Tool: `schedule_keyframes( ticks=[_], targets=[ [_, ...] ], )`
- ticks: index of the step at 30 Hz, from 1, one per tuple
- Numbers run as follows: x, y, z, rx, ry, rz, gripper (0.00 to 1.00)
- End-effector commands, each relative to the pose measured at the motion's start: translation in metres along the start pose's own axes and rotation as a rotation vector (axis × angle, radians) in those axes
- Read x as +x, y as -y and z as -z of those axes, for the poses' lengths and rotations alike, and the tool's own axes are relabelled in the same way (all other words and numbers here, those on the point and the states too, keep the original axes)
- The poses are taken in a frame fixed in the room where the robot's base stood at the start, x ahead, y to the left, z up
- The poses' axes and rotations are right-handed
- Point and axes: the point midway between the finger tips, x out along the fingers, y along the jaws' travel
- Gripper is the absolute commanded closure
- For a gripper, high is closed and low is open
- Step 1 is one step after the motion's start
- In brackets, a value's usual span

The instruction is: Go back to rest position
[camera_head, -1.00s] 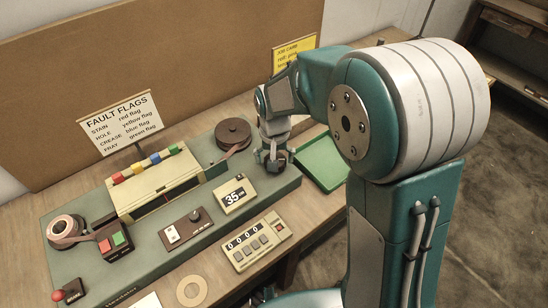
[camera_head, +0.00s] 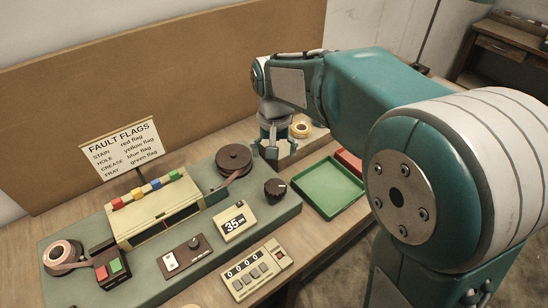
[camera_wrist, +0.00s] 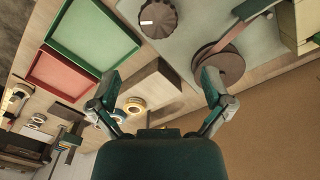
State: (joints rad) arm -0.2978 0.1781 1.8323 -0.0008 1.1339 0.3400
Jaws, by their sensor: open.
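My gripper (camera_head: 273,150) is open and empty above the back right of the winding machine, between the brown reel and the green tray in the head view. In the wrist view its two fingers (camera_wrist: 160,95) are spread wide with nothing between them. The brown reel (camera_head: 234,158) sits on the green machine base (camera_head: 205,213). The dark knob (camera_head: 275,187) stands on the machine's right end, clear of the fingers; it also shows in the wrist view (camera_wrist: 158,18). No rest position is marked in view.
The green tray (camera_head: 329,187) and the partly hidden red tray (camera_head: 349,161) lie right of the machine. A yellow tape roll (camera_head: 300,129) is close behind the gripper. The backboard (camera_head: 150,80) stands behind the bench. Counter (camera_head: 256,271) and display (camera_head: 234,223) are at the front.

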Motion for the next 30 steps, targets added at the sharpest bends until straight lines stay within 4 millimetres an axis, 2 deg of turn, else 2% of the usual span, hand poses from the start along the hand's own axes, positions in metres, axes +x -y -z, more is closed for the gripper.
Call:
schedule_keyframes(
  ticks=[10, 14, 21, 30],
  targets=[
    [0.001, 0.000, 0.000, 0.000, 0.000, 0.000, 0.00],
    [-0.006, -0.007, -0.005, 0.000, -0.017, 0.006, 0.00],
    [-0.040, -0.048, -0.044, -0.006, -0.126, 0.034, 0.00],
    [-0.063, -0.094, -0.103, -0.019, -0.280, 0.046, 0.00]
  ],
)
